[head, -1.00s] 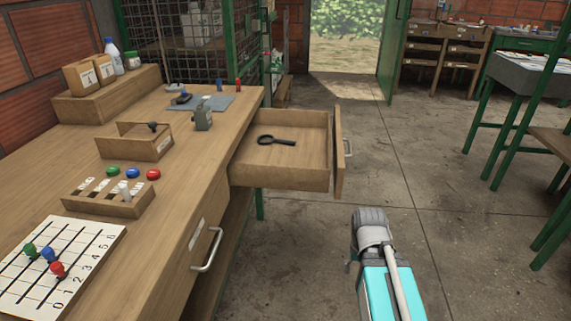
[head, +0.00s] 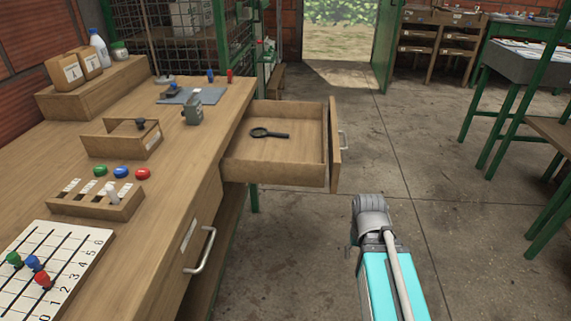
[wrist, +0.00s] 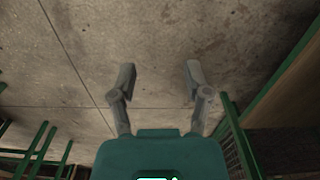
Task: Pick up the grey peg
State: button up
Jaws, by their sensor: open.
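A small dark grey peg with a rounded head (head: 140,124) shows at the open wooden box (head: 105,146) on the workbench in the head view. It looks like the grey peg, but it is too small to be sure, and its lower part is hidden. A pale upright piece (head: 113,193) stands in the slotted wooden rack (head: 90,207) nearer to me. My gripper (wrist: 161,75) is open and empty in the wrist view, above bare concrete floor. In the head view my arm is right of the bench, away from the peg, and the gripper's fingers cannot be made out.
An open drawer (head: 275,173) holding a magnifying glass (head: 268,133) juts out from the bench. Green, blue and red knobs (head: 121,172) lie behind the rack. A numbered board (head: 75,245) lies in front.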

jog(key=w+a+r+n+p, duration=0.2)
jog(key=w+r+p, duration=0.1)
jog(key=r+p, duration=0.5)
jog(key=w+a+r+n+p, duration=0.2)
jog(key=w+r+p, duration=0.2)
jog(key=r+p, duration=0.3)
jog(key=w+a+r+n+t+p, duration=0.1)
jog(key=w+r+p, duration=0.3)
jog(key=r+p, duration=0.4)
jog(key=shift+w+a+r+n+p, duration=0.15)
jog(key=shift+a+r+n, duration=0.15)
jog(key=shift+a+n, duration=0.15)
jog(key=shift+a+r+n+p, duration=0.15)
jog(key=shift+a+r+n, duration=0.15)
jog(key=shift+a+n, duration=0.15)
jog(key=w+a+r+n+p, duration=0.2)
jog(key=w+a+n, duration=0.8)
jog(key=a, duration=0.4)
jog(key=shift+w+a+r+n+t+p, duration=0.3)
jog(key=shift+w+a+r+t, duration=0.1)
jog(key=shift+w, duration=0.25)
jog(key=f+b, duration=0.2)
jog(key=w+f+b, duration=0.1)
jog(key=f+b, duration=0.5)
jog(key=shift+w+f, duration=0.2)
jog(key=shift+f, duration=0.05)
